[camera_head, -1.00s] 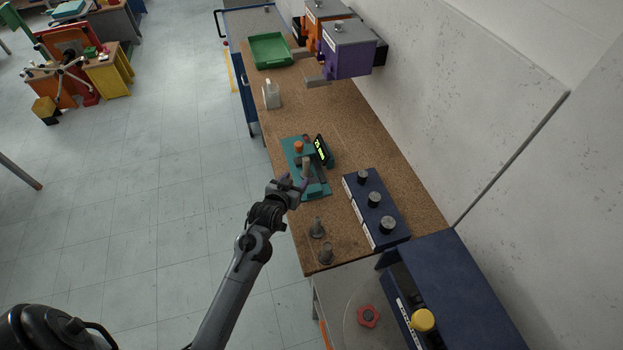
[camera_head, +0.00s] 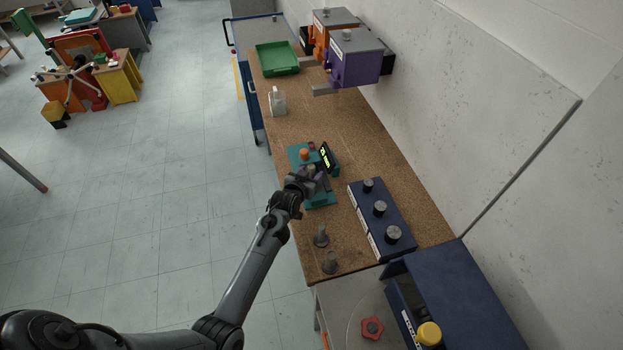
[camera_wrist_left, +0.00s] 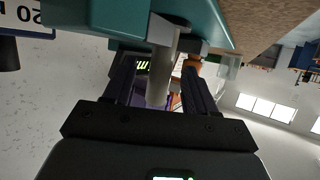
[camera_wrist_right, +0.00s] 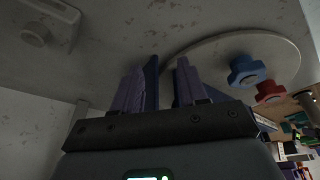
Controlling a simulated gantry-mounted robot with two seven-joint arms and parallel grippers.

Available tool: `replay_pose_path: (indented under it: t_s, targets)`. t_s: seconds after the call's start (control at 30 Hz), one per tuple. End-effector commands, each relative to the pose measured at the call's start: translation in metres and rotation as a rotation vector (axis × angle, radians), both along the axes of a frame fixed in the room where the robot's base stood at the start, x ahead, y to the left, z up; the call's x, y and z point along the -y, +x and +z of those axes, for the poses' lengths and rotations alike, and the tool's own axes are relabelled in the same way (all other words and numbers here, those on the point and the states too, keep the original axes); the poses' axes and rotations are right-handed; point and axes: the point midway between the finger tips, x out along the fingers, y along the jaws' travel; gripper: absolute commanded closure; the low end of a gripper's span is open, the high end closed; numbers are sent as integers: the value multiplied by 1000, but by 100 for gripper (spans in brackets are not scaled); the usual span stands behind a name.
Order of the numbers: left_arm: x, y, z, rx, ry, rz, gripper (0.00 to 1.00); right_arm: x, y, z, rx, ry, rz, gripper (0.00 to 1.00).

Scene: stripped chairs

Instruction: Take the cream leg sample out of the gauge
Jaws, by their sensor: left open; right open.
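The teal gauge (camera_head: 318,201) with a lit green display (camera_head: 325,155) and an orange knob (camera_head: 303,153) sits on the bench. My left gripper (camera_head: 309,176) is at the gauge and hides part of it. In the left wrist view the cream leg sample (camera_wrist_left: 158,82), a pale rod, stands between the open fingers of my left gripper (camera_wrist_left: 160,84), with its far end at the gauge's grey jaws. I cannot tell whether a finger touches it. My right gripper (camera_wrist_right: 163,75) is open and empty, away from the gauge.
A navy box with several knobs (camera_head: 379,226) stands right of the gauge. Two small grey posts (camera_head: 321,237) are nearer the bench's front end. A clear bottle (camera_head: 278,103) and green tray (camera_head: 277,59) lie farther back. Red (camera_wrist_right: 270,92) and blue (camera_wrist_right: 247,70) knobs are near my right gripper.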

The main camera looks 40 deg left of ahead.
Motion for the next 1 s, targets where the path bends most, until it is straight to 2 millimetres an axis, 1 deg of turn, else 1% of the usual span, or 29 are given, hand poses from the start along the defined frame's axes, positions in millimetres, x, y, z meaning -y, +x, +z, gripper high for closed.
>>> replay_pose_path:
  t_s: [0.03, 0.1, 0.2, 0.47, 0.6, 0.83, 1.0]
  targets:
    - [-1, 6, -2, 1, 0, 0, 44, 0, 0, -1, 0, 0, 0, 57]
    - [-3, 10, -4, 1, 0, 0, 44, 0, 0, -2, 0, 0, 0, 57]
    - [-4, 14, -6, 0, 0, 0, 44, 0, 0, -2, 0, 2, -2, 57]
    - [-4, 15, -6, 1, 0, 0, 44, -2, 0, -2, -1, 7, -5, 57]
    - [-4, 15, -6, 1, 0, 0, 65, -2, 0, -2, 0, 10, -7, 57]
    - [-4, 15, -6, 0, 0, 0, 100, -3, 0, -2, -1, 11, -8, 57]
    - [-4, 15, -5, 1, 0, 0, 100, -3, 0, -2, -1, 11, -7, 57]
